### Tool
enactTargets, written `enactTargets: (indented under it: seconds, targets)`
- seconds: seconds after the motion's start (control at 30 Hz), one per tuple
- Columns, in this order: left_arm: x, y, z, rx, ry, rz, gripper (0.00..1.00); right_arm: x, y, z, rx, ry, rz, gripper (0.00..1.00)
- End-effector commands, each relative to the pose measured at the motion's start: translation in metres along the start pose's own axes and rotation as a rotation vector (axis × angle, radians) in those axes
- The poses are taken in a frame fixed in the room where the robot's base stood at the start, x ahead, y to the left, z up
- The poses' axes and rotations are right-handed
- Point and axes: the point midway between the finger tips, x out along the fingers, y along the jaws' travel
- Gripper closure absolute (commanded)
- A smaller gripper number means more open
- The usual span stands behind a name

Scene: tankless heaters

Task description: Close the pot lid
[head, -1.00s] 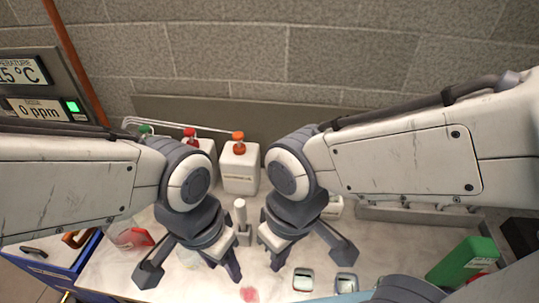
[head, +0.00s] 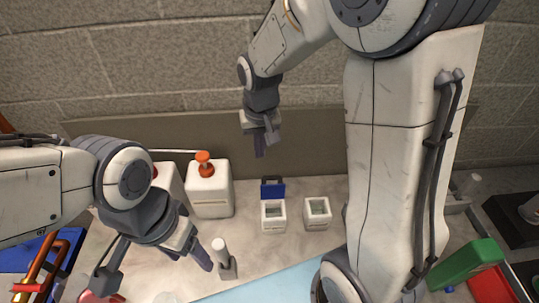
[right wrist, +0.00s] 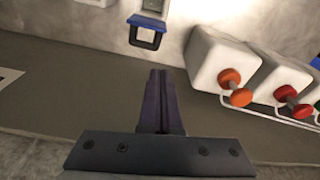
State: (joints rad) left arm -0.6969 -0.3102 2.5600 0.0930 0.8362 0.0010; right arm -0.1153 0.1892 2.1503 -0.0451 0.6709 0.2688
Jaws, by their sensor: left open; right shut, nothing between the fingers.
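A small white square pot (head: 273,222) stands on the counter, its blue lid (head: 272,188) tilted upright at the back edge, so it is open. In the right wrist view the blue lid (right wrist: 149,21) shows at the top with its pot partly cut off. A second white pot (head: 318,221) stands to its right, with an open top. My right gripper (head: 260,150) is shut and empty, raised above and behind the blue lid near the wall, not touching it. My left gripper (head: 153,272) is open and empty at the front left.
White bottles with an orange cap (head: 204,163) and a red cap (right wrist: 291,100) stand left of the pots. A small upright white-and-grey device (head: 222,255) is near my left gripper. A green container (head: 465,262) lies at the right.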

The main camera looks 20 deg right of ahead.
Motion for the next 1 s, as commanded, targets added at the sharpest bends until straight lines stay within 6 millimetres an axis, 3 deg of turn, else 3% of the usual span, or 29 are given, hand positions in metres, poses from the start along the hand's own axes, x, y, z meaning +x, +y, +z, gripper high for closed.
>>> enactTargets:
  seconds: [0.03,0.1,0.23,0.37,0.77,1.0]
  targets:
    - [0.0,0.0,0.0,0.0,0.0,0.0,0.34,0.011,0.02,-0.017,0.071,0.003,0.014,1.0]
    - [0.0,0.0,0.0,0.0,0.0,0.0,0.34,0.019,0.038,-0.033,0.133,0.014,0.026,1.0]
    - [-0.001,0.0,0.0,0.0,0.0,0.0,0.34,0.03,0.053,-0.045,0.184,0.022,0.035,1.0]
    - [-0.004,0.0,0.0,0.0,0.0,0.0,0.34,0.045,0.054,-0.045,0.186,0.02,0.037,1.0]
    - [-0.021,0.002,-0.001,-0.001,0.0,0.0,0.34,0.125,0.056,-0.045,0.182,0.018,0.036,1.0]
    - [-0.032,0.002,-0.002,-0.002,0.0,0.0,0.34,0.114,0.049,-0.017,0.18,0.023,0.035,1.0]
